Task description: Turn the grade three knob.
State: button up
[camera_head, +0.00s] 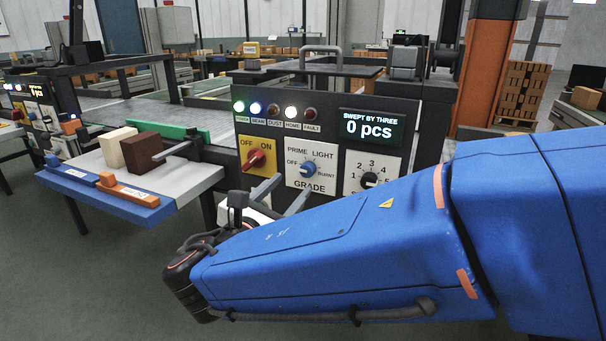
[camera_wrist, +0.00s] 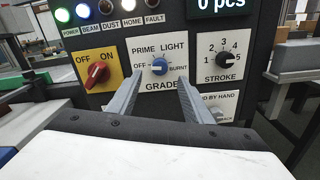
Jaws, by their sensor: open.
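The grade knob (camera_head: 309,169) is a small blue dial on a white plate marked OFF, PRIME, LIGHT and BURNT. It also shows in the wrist view (camera_wrist: 159,66), centred just beyond the fingertips. Its pointer seems to lean left toward OFF, but it is too small to be sure. My gripper (camera_head: 294,182) is open and empty. In the wrist view my gripper (camera_wrist: 160,80) has one grey finger on each side below the knob, apart from it. The fingers cover parts of the lower plate and the edges of the GRADE label.
A red OFF/ON knob (camera_head: 256,159) on a yellow plate is left of the grade knob. A black stroke knob (camera_head: 370,180) is to its right. Lamps and a display reading 0 pcs (camera_head: 370,128) sit above. Cream (camera_head: 117,147) and brown (camera_head: 141,155) blocks stand on the left table.

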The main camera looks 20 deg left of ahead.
aim_at(306, 170)
jog(key=w, duration=0.8)
jog(key=shift+d, duration=0.3)
jog(key=c, duration=1.1)
